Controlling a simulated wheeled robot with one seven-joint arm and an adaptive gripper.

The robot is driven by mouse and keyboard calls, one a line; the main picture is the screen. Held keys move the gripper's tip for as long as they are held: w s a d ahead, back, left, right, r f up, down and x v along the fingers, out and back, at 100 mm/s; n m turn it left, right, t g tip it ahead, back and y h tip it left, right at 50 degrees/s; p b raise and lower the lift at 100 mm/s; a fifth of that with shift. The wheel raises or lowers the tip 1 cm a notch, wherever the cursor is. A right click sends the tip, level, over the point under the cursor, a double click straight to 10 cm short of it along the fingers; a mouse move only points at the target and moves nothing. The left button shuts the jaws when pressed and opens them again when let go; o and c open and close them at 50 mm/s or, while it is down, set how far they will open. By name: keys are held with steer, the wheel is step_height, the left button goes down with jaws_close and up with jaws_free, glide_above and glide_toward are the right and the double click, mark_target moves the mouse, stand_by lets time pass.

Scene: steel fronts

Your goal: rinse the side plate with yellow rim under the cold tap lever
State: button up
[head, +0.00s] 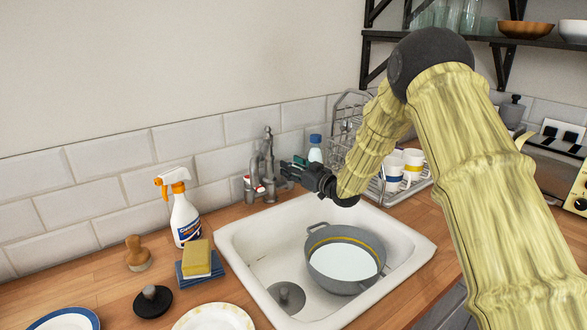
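My gripper (286,170) is just right of the tap, above the sink's back edge, apart from the plate. Its dark fingers overlap the tap area; whether they touch a lever or are open is unclear. The cold lever is not clearly visible, perhaps behind the fingers.
A spray bottle (185,218), sponge (197,258), brush (138,253), black plug (153,301) and two plates (213,318) (68,320) crowd the left counter. A dish rack (346,128) with mugs (393,170) stands right of the tap. The sink (253,267) has free room at left.

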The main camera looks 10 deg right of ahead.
steer(key=shift+s+d, duration=0.1)
steer(key=v, duration=1.1)
steer(key=shift+s+d, duration=0.15)
steer(key=shift+s, duration=0.2)
